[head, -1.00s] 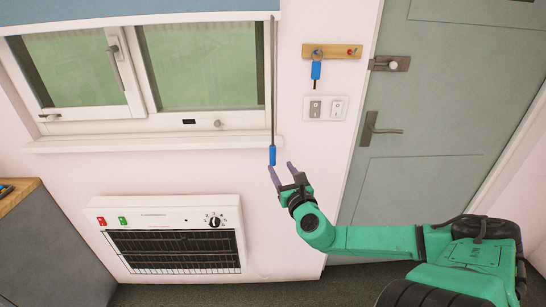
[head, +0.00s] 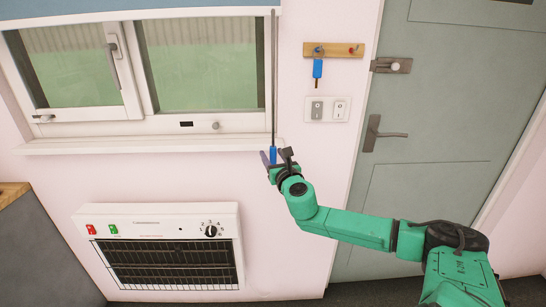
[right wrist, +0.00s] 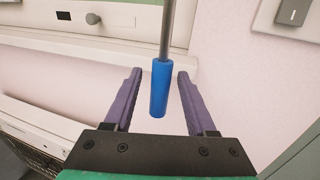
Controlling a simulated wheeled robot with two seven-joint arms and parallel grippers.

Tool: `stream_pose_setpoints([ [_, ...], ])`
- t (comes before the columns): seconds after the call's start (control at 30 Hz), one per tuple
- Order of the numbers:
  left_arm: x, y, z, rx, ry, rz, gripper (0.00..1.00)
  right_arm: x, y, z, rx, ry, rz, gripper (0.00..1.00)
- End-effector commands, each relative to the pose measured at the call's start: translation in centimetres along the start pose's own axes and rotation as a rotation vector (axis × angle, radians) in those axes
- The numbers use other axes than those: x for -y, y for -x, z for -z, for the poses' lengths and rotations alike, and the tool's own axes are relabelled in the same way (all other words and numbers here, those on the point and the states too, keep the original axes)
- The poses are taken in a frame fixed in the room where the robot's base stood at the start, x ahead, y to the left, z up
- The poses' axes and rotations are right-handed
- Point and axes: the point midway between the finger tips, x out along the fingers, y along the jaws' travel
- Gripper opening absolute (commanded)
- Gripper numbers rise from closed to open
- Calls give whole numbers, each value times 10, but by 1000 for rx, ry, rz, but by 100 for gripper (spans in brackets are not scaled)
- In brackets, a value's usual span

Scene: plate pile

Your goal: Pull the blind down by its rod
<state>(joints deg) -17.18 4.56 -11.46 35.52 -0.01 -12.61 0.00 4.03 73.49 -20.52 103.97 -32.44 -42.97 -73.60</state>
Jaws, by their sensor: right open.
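The blind (head: 130,9) shows as a blue strip across the top of the window in the head view. Its thin grey rod (head: 273,80) hangs down at the window's right side and ends in a blue handle (head: 273,154), which also shows in the right wrist view (right wrist: 159,88). My right gripper (head: 273,157) is at the handle. In the right wrist view its purple fingers (right wrist: 158,85) are open, one on each side of the blue handle, with a gap on both sides. My left gripper is not in view.
A white heater (head: 165,222) is on the wall below the window sill (head: 150,145). A wooden key rack (head: 333,49) with a blue-tagged key and a switch plate (head: 326,109) are right of the rod. A grey-green door (head: 430,120) stands further right.

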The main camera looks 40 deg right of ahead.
Motion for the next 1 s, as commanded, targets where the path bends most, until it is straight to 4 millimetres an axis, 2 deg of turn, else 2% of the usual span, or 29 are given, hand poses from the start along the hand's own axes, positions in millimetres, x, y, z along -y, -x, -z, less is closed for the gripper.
stream_pose_setpoints([
  [0.03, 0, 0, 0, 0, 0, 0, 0, 0, 0, 0, 0, 0, 0, 53],
  [0.17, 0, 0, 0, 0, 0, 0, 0, 0, 0, 0, 0, 0, 1, 3],
  [0.2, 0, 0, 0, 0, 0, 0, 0, 0, 0, 0, 0, 0, 1, 0],
  [1.0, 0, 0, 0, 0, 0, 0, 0, 0, 0, 0, 1, 0, 1, 0],
])
